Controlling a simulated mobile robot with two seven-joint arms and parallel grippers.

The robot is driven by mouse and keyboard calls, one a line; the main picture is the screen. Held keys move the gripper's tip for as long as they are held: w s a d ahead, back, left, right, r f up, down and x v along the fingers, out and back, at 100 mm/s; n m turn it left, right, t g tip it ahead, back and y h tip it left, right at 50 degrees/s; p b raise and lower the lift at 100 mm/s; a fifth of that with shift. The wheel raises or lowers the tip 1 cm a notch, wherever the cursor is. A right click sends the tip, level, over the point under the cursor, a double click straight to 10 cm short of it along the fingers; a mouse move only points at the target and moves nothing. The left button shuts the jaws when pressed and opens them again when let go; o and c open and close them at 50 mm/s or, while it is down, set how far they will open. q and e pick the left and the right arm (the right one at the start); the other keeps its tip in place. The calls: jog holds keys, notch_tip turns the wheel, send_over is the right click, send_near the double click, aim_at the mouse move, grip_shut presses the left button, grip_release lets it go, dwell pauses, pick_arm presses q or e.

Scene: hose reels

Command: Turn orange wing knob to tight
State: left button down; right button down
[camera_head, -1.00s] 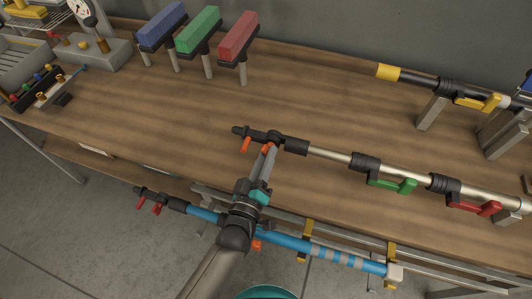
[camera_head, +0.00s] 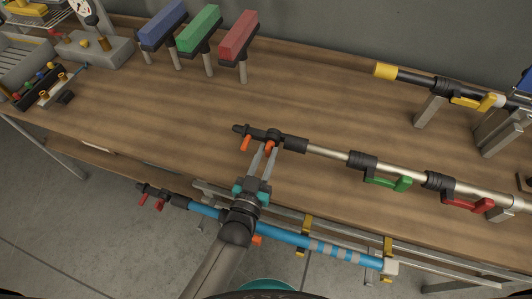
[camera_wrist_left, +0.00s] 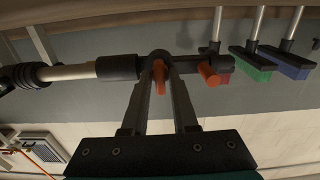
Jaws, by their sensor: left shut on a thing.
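A pole with a black end fitting (camera_head: 285,142) is held above the table and carries two orange wing pieces. My left gripper (camera_head: 265,149) reaches up from below, its two fingers on either side of the orange wing knob (camera_head: 270,147) nearer the pole's tube. In the left wrist view the knob (camera_wrist_left: 159,76) sits between the fingertips (camera_wrist_left: 160,72), and the gripper is shut on it. The second orange piece (camera_head: 246,144) is free, left of the fingers; it also shows in the wrist view (camera_wrist_left: 208,74). My right gripper is out of view.
Green (camera_head: 390,184) and red (camera_head: 468,204) levers sit along the same pole. A blue pole (camera_head: 300,244) runs below the table's front edge, near my left wrist. Blue, green and red blocks (camera_head: 238,37) stand behind. The table middle is clear.

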pick_arm(q)
jog(key=shift+f, duration=0.1)
dwell(0.3)
jog(key=c, duration=0.9)
grip_release()
jog(key=shift+s, duration=0.1)
jog(key=v, duration=1.5)
jog(key=shift+a, duration=0.1)
